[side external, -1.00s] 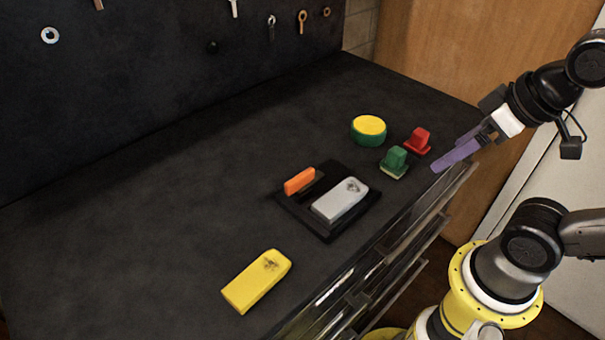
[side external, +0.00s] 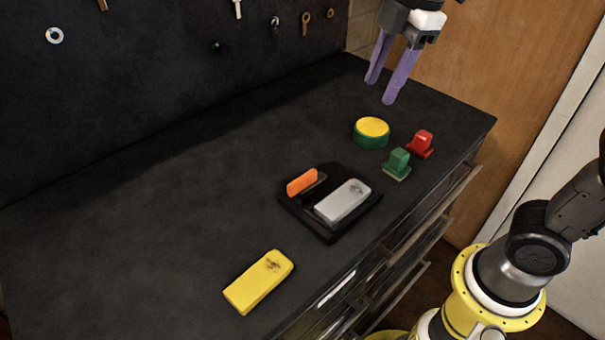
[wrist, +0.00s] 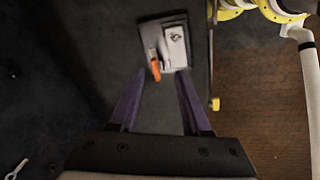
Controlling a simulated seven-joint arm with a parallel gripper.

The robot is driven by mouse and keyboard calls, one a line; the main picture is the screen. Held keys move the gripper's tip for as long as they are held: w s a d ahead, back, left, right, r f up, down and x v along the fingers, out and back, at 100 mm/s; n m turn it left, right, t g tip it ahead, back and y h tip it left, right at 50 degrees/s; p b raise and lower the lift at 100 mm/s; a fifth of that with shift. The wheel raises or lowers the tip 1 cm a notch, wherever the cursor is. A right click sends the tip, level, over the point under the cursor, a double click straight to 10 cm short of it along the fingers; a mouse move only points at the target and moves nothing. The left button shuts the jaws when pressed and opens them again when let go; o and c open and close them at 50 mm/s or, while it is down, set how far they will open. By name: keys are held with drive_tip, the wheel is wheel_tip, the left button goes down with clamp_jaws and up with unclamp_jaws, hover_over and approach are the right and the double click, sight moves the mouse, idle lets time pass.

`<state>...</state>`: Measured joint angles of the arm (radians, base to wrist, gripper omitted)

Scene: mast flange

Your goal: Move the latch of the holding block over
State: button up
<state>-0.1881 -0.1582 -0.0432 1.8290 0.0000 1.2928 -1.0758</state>
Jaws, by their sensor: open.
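The holding block has a flat black base (side external: 308,215) on the dark worktop. An orange latch (side external: 301,182) stands at its left side, and a light grey block (side external: 342,201) with a dark mark lies in it on the right. In the wrist view the orange latch (wrist: 155,67) and grey block (wrist: 176,45) show beyond my fingertips. My gripper (side external: 379,92) is open and empty, its purple fingers pointing down, raised above the worktop's far right part and apart from the holding block.
A yellow-topped green round piece (side external: 371,132), a green knobbed piece (side external: 397,164) and a red one (side external: 421,144) stand right of the holding block. A yellow block (side external: 259,282) lies in front. Drawers line the worktop's edge. The left worktop is clear.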

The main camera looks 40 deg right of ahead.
sight(302, 177)
drive_tip(key=w+a+f+n+g, duration=0.3)
drive_tip(key=w+a+f+n, duration=0.1)
drive_tip(key=w+a+f, duration=0.4)
drive_tip(key=f, duration=0.8)
drive_tip(key=a+f, duration=0.1)
drive_tip(key=f, duration=0.3)
drive_tip(key=shift+a+f, duration=0.1)
drive_tip(key=shift+f, duration=0.1)
clamp_jaws()
